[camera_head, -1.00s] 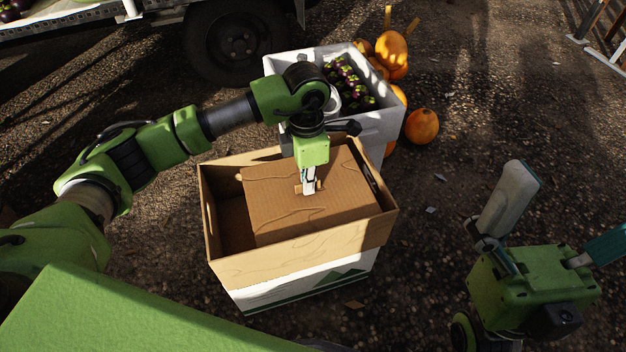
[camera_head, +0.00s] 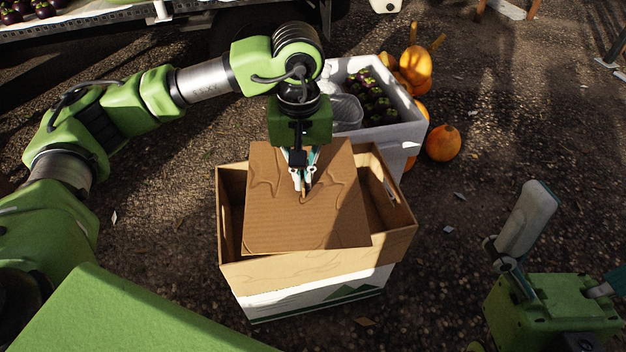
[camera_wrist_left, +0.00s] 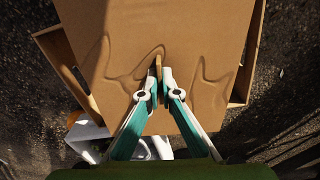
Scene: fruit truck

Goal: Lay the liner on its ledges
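The liner (camera_head: 285,220) is a brown cardboard sheet with wavy raised lines and a small tab. My left gripper (camera_head: 304,190) is shut on this tab; the wrist view also shows the fingers closed on it. The liner hangs over the open cardboard box (camera_head: 330,265), its far edge overlapping the box's back rim in the head view. Box interior shows to its right and a narrow strip to its left. The liner also fills the left wrist view (camera_wrist_left: 200,30). The ledges are hidden. My right gripper (camera_head: 578,238) is open and empty at lower right.
A white crate (camera_head: 400,140) with dark purple fruit and a pale bundle stands just behind the box. Orange pumpkins (camera_head: 443,143) lie beside it. A truck bed (camera_head: 110,28) is at the back left. Ground right of the box is mostly clear.

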